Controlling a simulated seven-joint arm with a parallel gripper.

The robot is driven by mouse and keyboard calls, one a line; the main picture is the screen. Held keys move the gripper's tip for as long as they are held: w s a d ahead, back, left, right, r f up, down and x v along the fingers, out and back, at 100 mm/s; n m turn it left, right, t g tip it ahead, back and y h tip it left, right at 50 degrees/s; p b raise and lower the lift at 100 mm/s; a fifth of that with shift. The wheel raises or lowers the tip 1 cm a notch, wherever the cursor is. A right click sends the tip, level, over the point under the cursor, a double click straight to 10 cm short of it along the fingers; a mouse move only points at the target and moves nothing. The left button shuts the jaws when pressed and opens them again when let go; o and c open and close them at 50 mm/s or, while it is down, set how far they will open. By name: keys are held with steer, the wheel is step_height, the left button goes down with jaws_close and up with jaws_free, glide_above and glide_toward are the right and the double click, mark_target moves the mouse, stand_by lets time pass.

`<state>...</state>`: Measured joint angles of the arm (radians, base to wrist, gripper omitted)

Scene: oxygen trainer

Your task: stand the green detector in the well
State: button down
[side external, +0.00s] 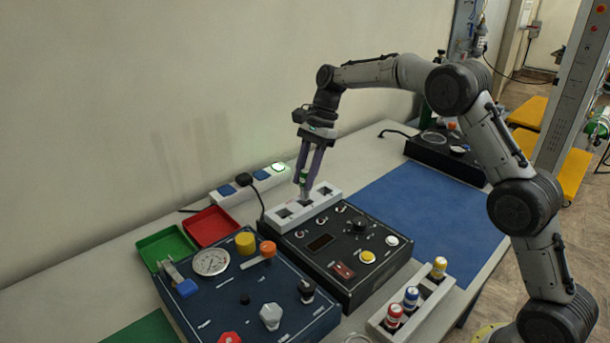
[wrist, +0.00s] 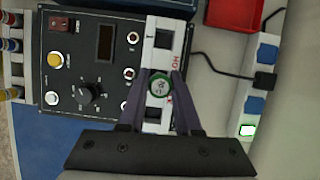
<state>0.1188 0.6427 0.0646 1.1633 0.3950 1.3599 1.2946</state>
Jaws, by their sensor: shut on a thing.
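The green detector (wrist: 158,85) has a round green top in the wrist view. In the side view its grey body (side external: 304,189) hangs upright below the fingertips. My gripper (side external: 304,177) is shut on it near its top, with a finger on either side in the wrist view (wrist: 159,79). The white block with square wells (side external: 272,226) lies along the back of the black panel; it also shows in the wrist view (wrist: 166,62). The detector is over the middle well, which it hides. I cannot tell whether its lower end is inside. The wells on either side look empty.
The black panel (side external: 292,246) with knobs and switches adjoins the block. A white power strip (side external: 233,192) with a black plug lies behind. A rack (side external: 423,312) holding red, blue and yellow-capped detectors stands in front.

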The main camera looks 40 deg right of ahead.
steer(key=shift+f, duration=0.65)
stand_by(0.5)
steer(key=shift+f, duration=0.7)
steer(key=shift+f, duration=0.3)
steer(key=c, duration=0.5)
jaws_free()
steer(key=shift+f, duration=0.1)
